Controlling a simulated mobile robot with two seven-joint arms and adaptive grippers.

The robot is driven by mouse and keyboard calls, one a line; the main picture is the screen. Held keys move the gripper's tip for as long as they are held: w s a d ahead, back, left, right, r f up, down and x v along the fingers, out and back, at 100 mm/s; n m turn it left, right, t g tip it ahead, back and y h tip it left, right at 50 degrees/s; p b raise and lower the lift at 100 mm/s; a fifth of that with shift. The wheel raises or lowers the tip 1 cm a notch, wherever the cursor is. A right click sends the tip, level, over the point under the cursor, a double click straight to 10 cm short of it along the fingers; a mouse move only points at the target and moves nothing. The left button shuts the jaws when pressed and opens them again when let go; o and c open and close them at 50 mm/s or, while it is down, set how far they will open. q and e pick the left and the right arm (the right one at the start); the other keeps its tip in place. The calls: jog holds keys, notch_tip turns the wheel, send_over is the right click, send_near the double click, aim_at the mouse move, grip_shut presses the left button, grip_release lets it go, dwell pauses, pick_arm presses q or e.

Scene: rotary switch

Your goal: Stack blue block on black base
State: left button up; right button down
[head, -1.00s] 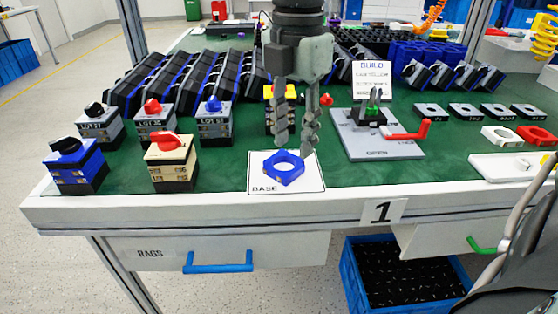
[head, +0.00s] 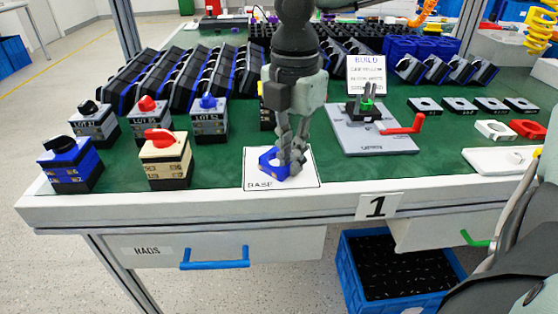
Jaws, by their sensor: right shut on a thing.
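The blue block (head: 267,166), ring-shaped with a central hole, is at the white card marked BASE (head: 308,180) near the table's front edge. My right gripper (head: 291,166) comes down from above and is shut on the right side of the blue block. Its fingers hide part of the block. I cannot tell whether the block touches the card, and no separate black base shows under it. A black piece (head: 362,111) sits on the grey fixture plate to the right. My left gripper is not in view.
Several stacked switches, including a cream one with a red knob (head: 165,158), stand on the left. The grey fixture plate (head: 385,143) carries a red handle (head: 405,127). Flat square parts (head: 460,104) lie at the right.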

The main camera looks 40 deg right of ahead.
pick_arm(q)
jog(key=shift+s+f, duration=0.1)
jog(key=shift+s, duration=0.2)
